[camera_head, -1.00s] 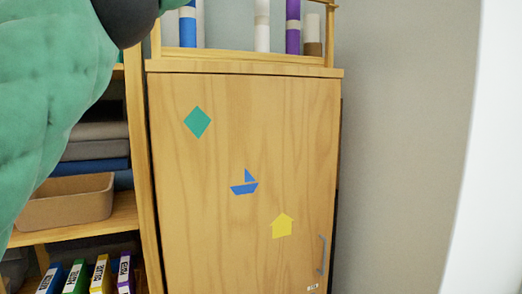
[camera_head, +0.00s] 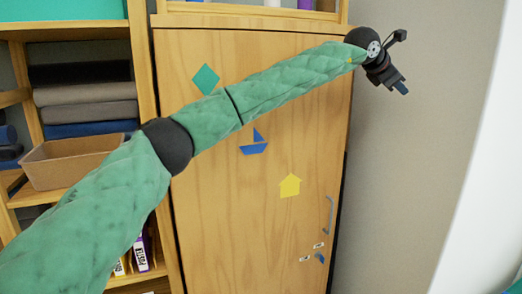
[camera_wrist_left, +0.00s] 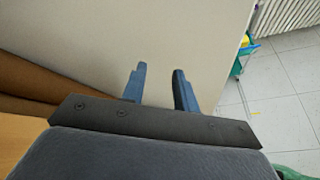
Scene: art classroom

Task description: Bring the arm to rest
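My left arm comes in from the left of the head view in a green quilted sleeve and stretches across the front of a wooden cabinet. My left gripper (camera_head: 398,86) is at the upper right, beside the cabinet's top right edge and in front of the grey wall. In the left wrist view the two blue fingers (camera_wrist_left: 158,88) stand apart with nothing between them. My right gripper shows in neither view.
The wooden cabinet (camera_head: 228,230) is shut and bears a green diamond, a blue boat and a yellow house. Its handle (camera_head: 329,214) is at the lower right. Shelves at left hold folded cloths (camera_head: 86,108) and a brown bin (camera_head: 55,172). A grey wall (camera_head: 400,190) stands at right.

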